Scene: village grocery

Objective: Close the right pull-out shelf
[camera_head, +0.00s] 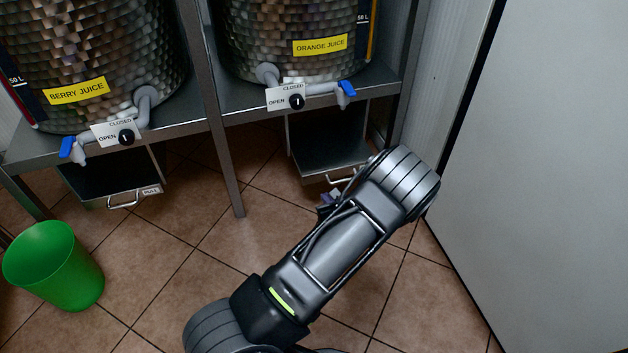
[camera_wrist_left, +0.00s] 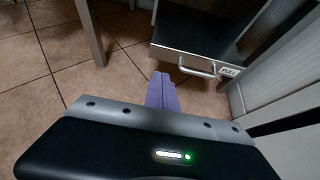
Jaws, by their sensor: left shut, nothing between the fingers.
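The right pull-out shelf (camera_head: 331,158) hangs under the orange juice tank's stand and sticks out toward me, so its dark flat top shows. Its front carries a metal bar handle, partly hidden by my arm in the head view. In the left wrist view the shelf (camera_wrist_left: 195,40) is at the top right, with the handle (camera_wrist_left: 184,68) and a PULL label (camera_wrist_left: 230,71) on its front. My left gripper (camera_head: 326,204) has purple fingers, shut and empty. They point toward the shelf front and appear apart from it, just below the handle in the left wrist view (camera_wrist_left: 162,88).
The left pull-out shelf (camera_head: 112,180) is under the berry juice tank (camera_head: 95,60). A metal stand leg (camera_head: 228,165) stands left of the right shelf. A green bin (camera_head: 55,268) is at left. A large pale panel (camera_head: 560,180) bounds the right. Tiled floor lies open between.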

